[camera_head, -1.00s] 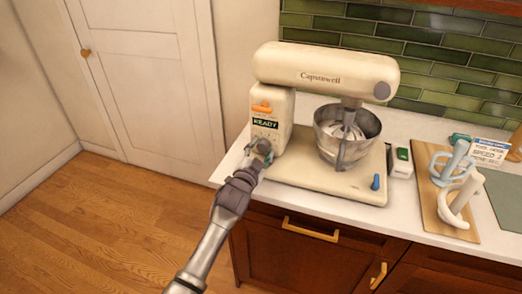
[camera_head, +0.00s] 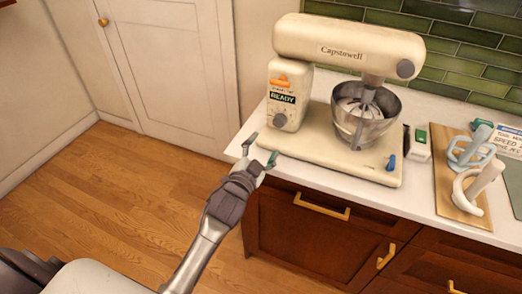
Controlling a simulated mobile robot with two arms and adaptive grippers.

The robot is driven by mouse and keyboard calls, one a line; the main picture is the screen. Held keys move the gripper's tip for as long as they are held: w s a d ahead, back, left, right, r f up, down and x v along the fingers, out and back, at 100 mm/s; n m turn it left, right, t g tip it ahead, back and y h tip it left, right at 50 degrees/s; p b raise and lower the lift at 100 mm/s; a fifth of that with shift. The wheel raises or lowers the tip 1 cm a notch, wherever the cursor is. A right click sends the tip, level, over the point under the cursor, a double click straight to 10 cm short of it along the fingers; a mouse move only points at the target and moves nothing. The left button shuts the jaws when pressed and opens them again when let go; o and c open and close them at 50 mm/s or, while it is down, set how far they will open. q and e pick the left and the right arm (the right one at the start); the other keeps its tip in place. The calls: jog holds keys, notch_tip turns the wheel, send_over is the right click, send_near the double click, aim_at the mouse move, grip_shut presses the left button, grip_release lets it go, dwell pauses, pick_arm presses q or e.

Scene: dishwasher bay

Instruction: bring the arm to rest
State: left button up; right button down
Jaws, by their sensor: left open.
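My left gripper (camera_head: 262,150) is open and empty. It hangs at the counter's front left edge, in front of the mixer's base and apart from the dial. Its arm comes up from the bottom of the head view. The cream stand mixer (camera_head: 345,42) stands on the counter with its head level over a steel bowl (camera_head: 365,116). Its front panel shows a READY label, an orange lever (camera_head: 281,80) and a grey dial (camera_head: 280,120). My right gripper is not in view.
The white counter (camera_head: 420,200) holds a small green and white box (camera_head: 417,143) and a wooden board (camera_head: 447,188) with pale attachments. Wooden cabinets with brass handles (camera_head: 321,207) are below. The wooden floor at the left is clear, before a white door (camera_head: 170,60).

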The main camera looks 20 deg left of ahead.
pick_arm(q)
jog(key=shift+s, duration=0.65)
